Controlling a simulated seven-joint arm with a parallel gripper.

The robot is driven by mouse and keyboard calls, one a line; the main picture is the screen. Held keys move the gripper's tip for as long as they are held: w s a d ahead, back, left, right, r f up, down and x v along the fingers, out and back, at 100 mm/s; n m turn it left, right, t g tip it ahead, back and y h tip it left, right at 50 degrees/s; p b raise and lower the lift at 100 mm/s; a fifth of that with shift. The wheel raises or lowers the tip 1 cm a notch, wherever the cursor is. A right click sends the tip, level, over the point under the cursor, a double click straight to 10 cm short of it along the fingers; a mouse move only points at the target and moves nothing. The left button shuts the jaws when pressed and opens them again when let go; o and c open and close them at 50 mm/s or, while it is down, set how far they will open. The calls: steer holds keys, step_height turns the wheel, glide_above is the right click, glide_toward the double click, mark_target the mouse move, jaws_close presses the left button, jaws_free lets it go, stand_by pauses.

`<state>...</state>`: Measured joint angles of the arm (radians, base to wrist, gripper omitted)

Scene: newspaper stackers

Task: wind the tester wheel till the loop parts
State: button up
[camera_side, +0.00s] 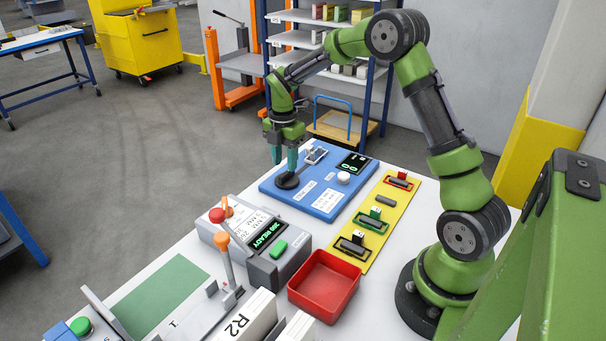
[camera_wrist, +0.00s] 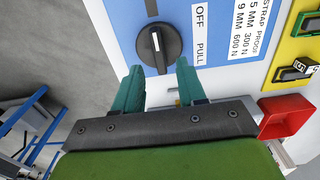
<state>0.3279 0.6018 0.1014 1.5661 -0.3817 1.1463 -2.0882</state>
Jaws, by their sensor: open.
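The blue tester (camera_side: 312,203) lies on the white table, with a black round wheel (camera_side: 287,181) at its near left corner. In the wrist view the wheel (camera_wrist: 150,47) has a raised grip bar with a white mark, beside a label reading OFF and PULL. My gripper (camera_side: 284,164) points down over the wheel. Its two teal fingers (camera_wrist: 159,67) are apart and empty, with the wheel just beyond their tips; contact cannot be told. A small metal fixture (camera_side: 316,155) sits at the tester's far edge; a loop there is too small to make out. A dark display (camera_side: 354,163) shows green digits.
A yellow board (camera_side: 372,240) with several small clamp-like parts lies right of the tester. A red tray (camera_side: 325,283) and a grey unit with a green READY display (camera_side: 267,235) stand nearer. Shelves (camera_side: 302,40) stand behind the table.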

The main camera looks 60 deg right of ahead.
mark_target(285, 173)
steer(key=shift+f, duration=1.85)
jaws_close()
